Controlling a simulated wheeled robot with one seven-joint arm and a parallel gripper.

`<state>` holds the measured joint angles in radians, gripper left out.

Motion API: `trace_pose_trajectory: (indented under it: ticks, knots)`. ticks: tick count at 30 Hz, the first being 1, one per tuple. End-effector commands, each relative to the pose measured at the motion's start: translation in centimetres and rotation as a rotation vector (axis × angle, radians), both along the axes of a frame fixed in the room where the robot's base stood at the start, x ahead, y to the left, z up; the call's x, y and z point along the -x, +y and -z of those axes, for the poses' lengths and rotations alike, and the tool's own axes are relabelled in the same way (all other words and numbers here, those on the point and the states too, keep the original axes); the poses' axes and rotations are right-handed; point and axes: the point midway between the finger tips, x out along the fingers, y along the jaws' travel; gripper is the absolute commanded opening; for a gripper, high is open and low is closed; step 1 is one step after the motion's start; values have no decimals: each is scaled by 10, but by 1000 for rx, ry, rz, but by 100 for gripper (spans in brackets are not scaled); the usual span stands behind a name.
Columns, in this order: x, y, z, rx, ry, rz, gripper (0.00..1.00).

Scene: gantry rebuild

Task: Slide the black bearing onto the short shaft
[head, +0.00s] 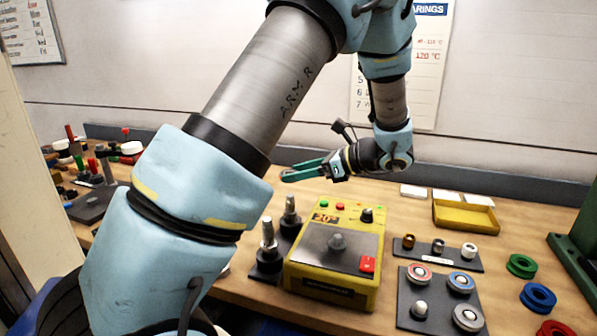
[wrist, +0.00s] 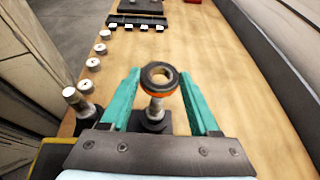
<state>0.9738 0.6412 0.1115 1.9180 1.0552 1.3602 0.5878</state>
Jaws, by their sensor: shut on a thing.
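My gripper (wrist: 160,74) is shut on the black bearing (wrist: 148,74), a dark ring with an orange band on its lower side. The bearing sits between the teal fingertips. The rear shaft (wrist: 153,112) shows just below the bearing in the wrist view; its top is hidden, so I cannot tell whether the bearing is around it or above it. In the head view this rear shaft (head: 290,204) looks shorter than the front shaft (head: 268,236). My gripper (head: 284,174) is above the rear shaft there, and I cannot make out the bearing.
The front shaft stands left of my gripper in the wrist view (wrist: 78,101). The yellow heater (head: 302,277) stands right beside both shafts. A dark plate (head: 443,314) with several bearings, a yellow tray (head: 465,218) and coloured rings (head: 538,297) lie farther right.

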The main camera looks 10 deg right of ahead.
Motion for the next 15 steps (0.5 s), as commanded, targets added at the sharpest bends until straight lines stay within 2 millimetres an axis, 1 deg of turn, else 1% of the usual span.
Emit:
trace_pose_trajectory:
  ticks: [15]
  knots:
    - [0,0,16,0,0,0,0]
